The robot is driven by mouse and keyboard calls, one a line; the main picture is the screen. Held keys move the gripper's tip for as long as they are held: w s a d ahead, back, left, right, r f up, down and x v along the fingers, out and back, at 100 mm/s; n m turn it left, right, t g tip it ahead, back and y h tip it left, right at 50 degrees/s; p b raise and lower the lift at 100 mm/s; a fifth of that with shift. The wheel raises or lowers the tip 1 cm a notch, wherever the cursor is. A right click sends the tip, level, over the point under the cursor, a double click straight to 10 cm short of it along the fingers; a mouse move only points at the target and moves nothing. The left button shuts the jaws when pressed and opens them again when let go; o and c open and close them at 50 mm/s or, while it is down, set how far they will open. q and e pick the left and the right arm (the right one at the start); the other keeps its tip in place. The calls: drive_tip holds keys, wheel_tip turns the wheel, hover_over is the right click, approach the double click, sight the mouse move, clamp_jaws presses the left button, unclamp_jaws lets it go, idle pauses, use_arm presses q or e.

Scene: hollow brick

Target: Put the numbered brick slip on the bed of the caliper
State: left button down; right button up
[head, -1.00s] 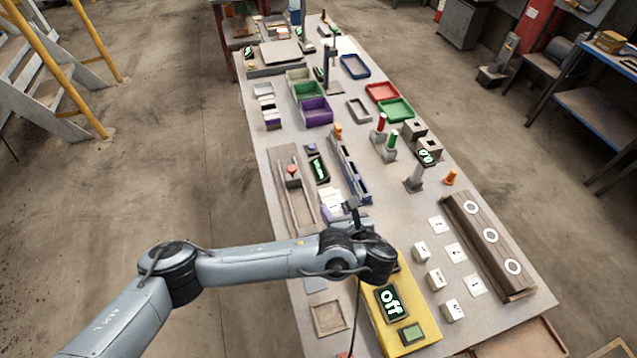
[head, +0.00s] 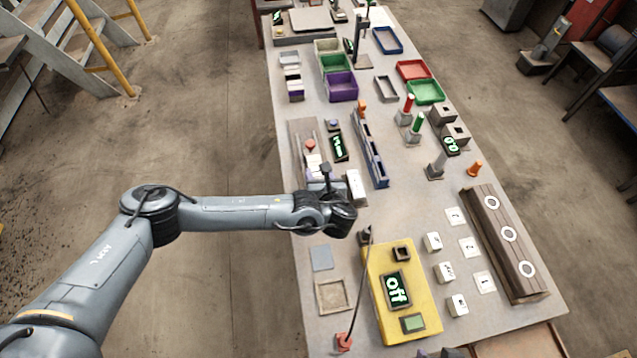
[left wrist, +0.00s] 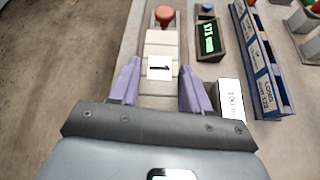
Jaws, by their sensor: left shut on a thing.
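The numbered brick slip (left wrist: 160,67), pale with a white label reading 1, lies between the purple fingers of my left gripper (left wrist: 158,80), which is shut on it. In the head view its pale end (head: 314,162) shows beyond the gripper. The gripper hides the bed's near end. My right gripper is not in view.
A lit display (left wrist: 209,40) stands just right of the caliper. A white block (left wrist: 231,99) marked 100 mm is close to the right finger. A blue long rack (head: 371,150) stands further right. A yellow device (head: 376,320) reading off is nearer.

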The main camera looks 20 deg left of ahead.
use_arm(q)
drive_tip(key=shift+f, duration=2)
drive_tip(key=shift+f+b, duration=0.15)
drive_tip(key=shift+b, duration=0.15)
drive_tip(key=c, duration=0.5)
unclamp_jaws()
